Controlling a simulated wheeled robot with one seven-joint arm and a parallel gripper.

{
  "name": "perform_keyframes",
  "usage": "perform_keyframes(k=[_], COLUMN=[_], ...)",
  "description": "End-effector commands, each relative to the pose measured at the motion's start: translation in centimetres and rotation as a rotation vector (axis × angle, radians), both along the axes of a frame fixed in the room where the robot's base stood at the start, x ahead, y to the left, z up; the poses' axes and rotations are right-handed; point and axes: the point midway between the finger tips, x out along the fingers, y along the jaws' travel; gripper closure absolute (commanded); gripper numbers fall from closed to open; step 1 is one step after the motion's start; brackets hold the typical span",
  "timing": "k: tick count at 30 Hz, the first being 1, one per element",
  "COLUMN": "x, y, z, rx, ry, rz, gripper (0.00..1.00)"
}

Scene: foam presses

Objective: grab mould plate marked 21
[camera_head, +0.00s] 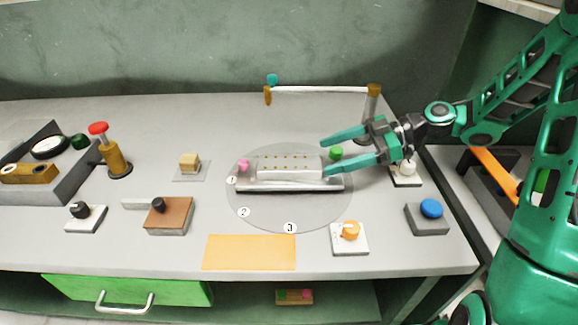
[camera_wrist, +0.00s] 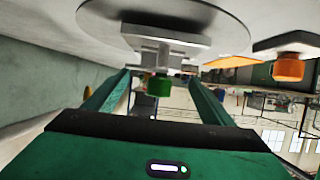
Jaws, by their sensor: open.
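On the round grey disc (camera_head: 270,212) sits a pale metal plate assembly (camera_head: 290,174), with rows of small brown dots on its top. A pink knob (camera_head: 243,165) is at its left end and a green knob (camera_head: 336,153) at its right end. I cannot read a 21 on any part. My gripper (camera_head: 325,157) is open, reaching in from the right, with its fingers on either side of the green knob. In the wrist view the green knob (camera_wrist: 159,86) lies between the two open fingers (camera_wrist: 160,92), apart from both.
A frame with a white bar (camera_head: 320,89) stands behind the disc. An orange-knobbed block (camera_head: 350,232), a blue button box (camera_head: 430,212) and a flat orange sheet (camera_head: 249,252) lie around the disc's front and right. A brown block (camera_head: 168,217) is at left.

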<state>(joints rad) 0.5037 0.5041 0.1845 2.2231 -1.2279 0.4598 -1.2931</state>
Motion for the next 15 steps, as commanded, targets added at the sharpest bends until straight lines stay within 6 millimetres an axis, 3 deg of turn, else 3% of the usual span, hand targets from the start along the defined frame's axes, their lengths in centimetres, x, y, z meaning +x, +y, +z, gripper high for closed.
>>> perform_keyframes(k=[7,15], x=[0.1,0.3], y=[1.5,4.8], z=[-0.7,-2.0], rx=[-0.002,-0.001], ry=[0.001,0.002], rz=[0.001,0.000], gripper=[0.23,0.23])
